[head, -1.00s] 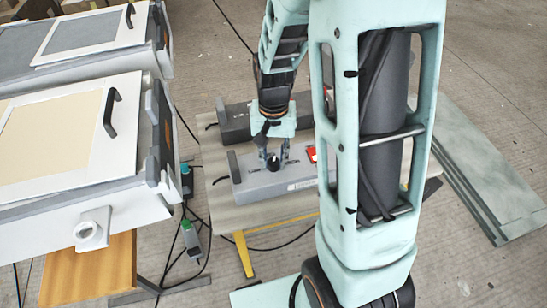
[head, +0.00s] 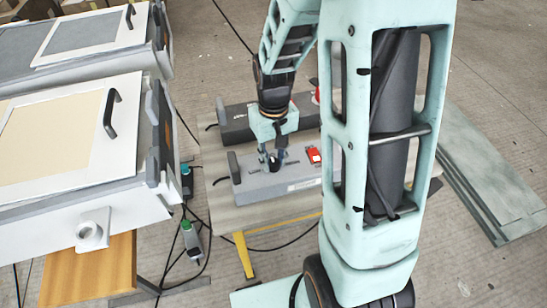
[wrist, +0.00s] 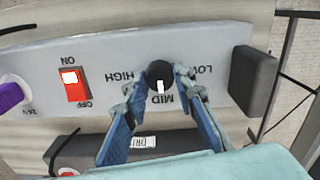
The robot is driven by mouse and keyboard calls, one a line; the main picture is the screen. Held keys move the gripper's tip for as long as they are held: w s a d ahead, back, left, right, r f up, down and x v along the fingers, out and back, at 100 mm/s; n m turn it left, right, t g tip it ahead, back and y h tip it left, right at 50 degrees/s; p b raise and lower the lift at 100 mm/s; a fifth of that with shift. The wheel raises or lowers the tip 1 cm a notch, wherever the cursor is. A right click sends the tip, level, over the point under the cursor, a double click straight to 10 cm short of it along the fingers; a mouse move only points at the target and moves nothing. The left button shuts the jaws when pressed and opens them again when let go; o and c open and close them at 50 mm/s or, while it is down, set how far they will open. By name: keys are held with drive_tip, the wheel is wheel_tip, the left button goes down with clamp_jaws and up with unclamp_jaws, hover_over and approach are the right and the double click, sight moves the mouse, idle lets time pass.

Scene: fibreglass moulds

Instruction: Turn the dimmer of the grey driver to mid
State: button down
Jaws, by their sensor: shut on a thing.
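The light grey driver (head: 295,183) lies on a table in the head view. In the wrist view its top panel (wrist: 215,52) fills the upper part. Its black dimmer knob (wrist: 160,71) has a white pointer mark directed at the MID label (wrist: 166,98), with HIGH to the left and LOW to the right. My gripper (wrist: 161,79) is shut on the knob, one blue finger on each side. In the head view my gripper (head: 271,156) comes down onto the driver from above, and the fingers partly hide the knob.
A red switch (wrist: 76,85) with ON and OFF labels and a purple plug (wrist: 10,96) are on the same panel. A darker driver (head: 234,124) lies behind. White framed boxes (head: 60,130) stand on the left, and grey panels (head: 480,170) lie at right.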

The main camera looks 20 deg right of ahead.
sight(274, 162)
drive_tip(key=c, duration=1.6)
unclamp_jaws()
wheel_tip(274, 162, up, 12)
drive_tip(key=shift+r, duration=0.1)
